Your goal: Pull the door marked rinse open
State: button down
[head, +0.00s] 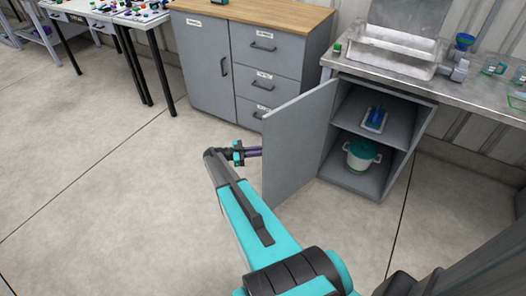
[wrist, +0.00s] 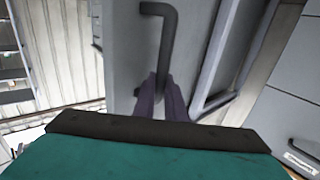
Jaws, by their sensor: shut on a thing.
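The grey door (head: 299,141) under the metal sink counter stands wide open, swung out to the left of its cabinet. Its outer face is turned away in the head view, and I cannot read a label on it. In the wrist view the door (wrist: 125,60) carries a dark bar handle (wrist: 168,45). My gripper (head: 257,152) is at the door's outer side. In the wrist view its purple fingers (wrist: 162,90) are shut around the lower part of the handle.
The open cabinet (head: 425,125) holds a blue item (head: 374,118) on its shelf and a white pot with a green lid (head: 362,154) below. A wood-topped drawer cabinet (head: 205,68) stands behind the door. The floor at left (head: 90,190) is clear.

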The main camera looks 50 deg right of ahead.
jog(key=c, duration=1.8)
grip_release()
jog(key=shift+b+v, duration=0.55)
jog(key=shift+v, duration=6.35)
